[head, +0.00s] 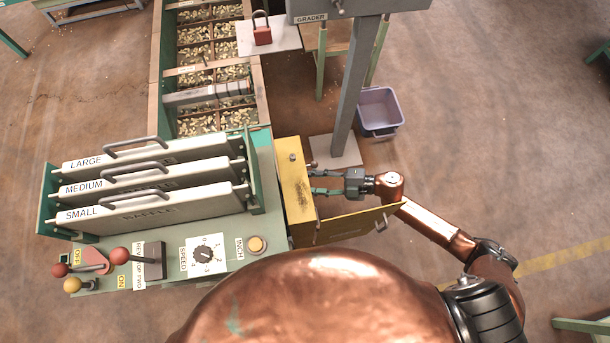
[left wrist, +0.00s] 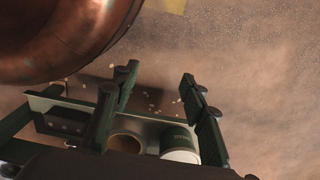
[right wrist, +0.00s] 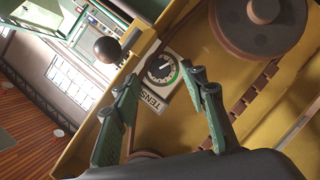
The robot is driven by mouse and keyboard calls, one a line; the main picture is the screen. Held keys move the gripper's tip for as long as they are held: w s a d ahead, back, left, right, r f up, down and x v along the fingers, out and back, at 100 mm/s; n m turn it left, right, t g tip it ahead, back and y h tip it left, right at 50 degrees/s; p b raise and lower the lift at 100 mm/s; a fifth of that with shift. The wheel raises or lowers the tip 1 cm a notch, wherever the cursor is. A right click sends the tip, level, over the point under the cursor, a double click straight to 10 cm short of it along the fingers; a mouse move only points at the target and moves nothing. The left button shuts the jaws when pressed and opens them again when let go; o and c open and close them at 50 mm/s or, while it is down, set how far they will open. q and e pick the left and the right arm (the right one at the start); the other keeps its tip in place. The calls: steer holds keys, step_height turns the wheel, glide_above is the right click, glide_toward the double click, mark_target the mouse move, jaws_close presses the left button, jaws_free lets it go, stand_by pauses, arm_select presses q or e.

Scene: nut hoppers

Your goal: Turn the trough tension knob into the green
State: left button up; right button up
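The tension knob (right wrist: 160,68) is a black dial on a white plate (right wrist: 150,98) with a green arc, lettered "TENS". The plate is on the inside of the yellow housing (head: 293,190), whose yellow door (head: 355,224) stands open. A pale mark shows on the dial; I cannot tell if it points into the green. My right gripper (right wrist: 160,78) is open, its fingers apart on either side of the knob in the right wrist view. I cannot tell if they touch it; it also shows in the head view (head: 318,183). My left gripper (left wrist: 158,78) is open and empty, out of the head view.
A brown wheel (right wrist: 262,25) and a dark ball (right wrist: 107,50) are near the knob. Three baffles (head: 150,180), the speed dial (head: 204,254) and levers stand left of the housing. A tray (left wrist: 75,108) with a white-topped can (left wrist: 180,145) lies below my left gripper.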

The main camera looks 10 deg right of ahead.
arm_select(q)
steer(key=shift+w+d+r, duration=0.15)
steer(key=shift+w+r, duration=0.05)
steer(key=shift+r, duration=0.25)
steer(key=shift+w+d+r, duration=0.1)
steer(key=shift+w+r, duration=0.05)
steer(key=shift+r, duration=0.3)
arm_select(e)
steer(key=shift+x, duration=1.25)
steer(key=shift+c, duration=0.5)
steer(key=c, duration=1)
